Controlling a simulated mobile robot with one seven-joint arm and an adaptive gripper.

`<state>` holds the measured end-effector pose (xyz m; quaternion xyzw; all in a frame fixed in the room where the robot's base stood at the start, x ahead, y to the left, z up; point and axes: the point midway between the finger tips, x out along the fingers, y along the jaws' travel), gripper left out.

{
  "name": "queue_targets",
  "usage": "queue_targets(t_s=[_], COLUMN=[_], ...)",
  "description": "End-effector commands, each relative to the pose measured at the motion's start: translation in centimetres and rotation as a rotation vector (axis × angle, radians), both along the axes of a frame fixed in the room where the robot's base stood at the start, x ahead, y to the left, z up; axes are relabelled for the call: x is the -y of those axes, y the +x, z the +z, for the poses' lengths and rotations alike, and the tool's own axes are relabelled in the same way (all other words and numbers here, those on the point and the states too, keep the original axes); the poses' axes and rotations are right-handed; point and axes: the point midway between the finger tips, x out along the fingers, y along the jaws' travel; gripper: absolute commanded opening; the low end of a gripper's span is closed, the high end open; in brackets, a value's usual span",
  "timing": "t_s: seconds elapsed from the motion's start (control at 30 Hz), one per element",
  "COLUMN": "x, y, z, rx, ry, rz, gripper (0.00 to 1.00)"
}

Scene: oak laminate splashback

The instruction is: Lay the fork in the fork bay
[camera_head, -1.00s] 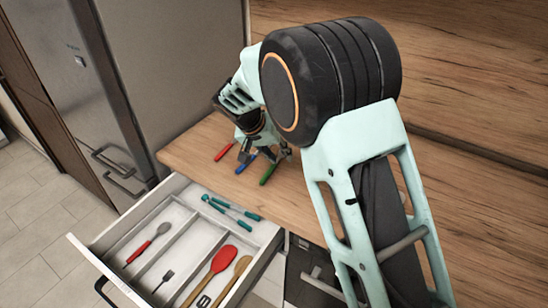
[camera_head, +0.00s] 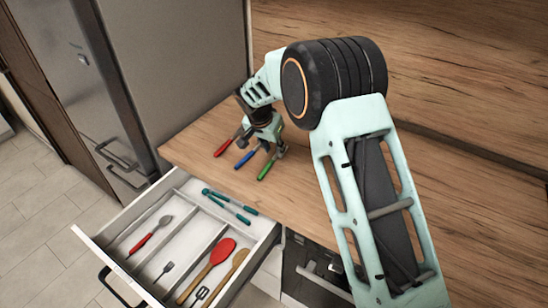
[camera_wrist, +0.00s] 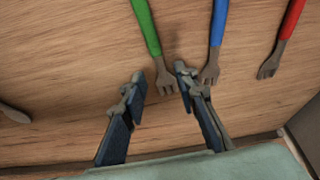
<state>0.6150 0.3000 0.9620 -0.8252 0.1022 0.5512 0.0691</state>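Three forks lie on the wooden counter: one red-handled (camera_head: 228,142), one blue-handled (camera_head: 246,157) and one green-handled (camera_head: 266,169). My gripper (camera_head: 262,148) is over their far ends, with its fingers apart. In the wrist view my gripper (camera_wrist: 160,76) is open and empty. The green fork's head (camera_wrist: 165,83) lies between and just past the fingertips. The blue fork's head (camera_wrist: 209,72) is beside the right fingertip, and the red fork (camera_wrist: 270,66) is farther right. The open drawer (camera_head: 88,240) has a narrow bay with a small grey fork (camera_head: 164,270).
A red-handled spoon (camera_head: 150,236) lies in the left bay. A red spatula (camera_head: 218,256) and wooden spoon (camera_head: 232,270) share the right bay. Teal tongs (camera_head: 230,205) lie in the back bay. A fridge (camera_head: 170,60) stands left of the counter. The wooden splashback (camera_head: 460,60) is behind.

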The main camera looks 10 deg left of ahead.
Motion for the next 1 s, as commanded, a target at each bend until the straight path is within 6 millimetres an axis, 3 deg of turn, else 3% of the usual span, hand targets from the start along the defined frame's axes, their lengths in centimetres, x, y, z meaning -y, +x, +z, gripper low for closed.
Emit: queue_targets(t_s=[0.23,0.5,0.77,1.0], x=[0.2,0.1,0.1,0.1], y=[1.0,1.1,1.1,1.1], z=[-2.4,-2.8,-2.7,-2.7], rx=[-0.001,0.000,0.000,0.000], ry=[-0.002,-0.001,-0.001,-0.001], rz=[-0.001,0.000,0.001,0.001], gripper=[0.28,0.28,0.01,0.00])
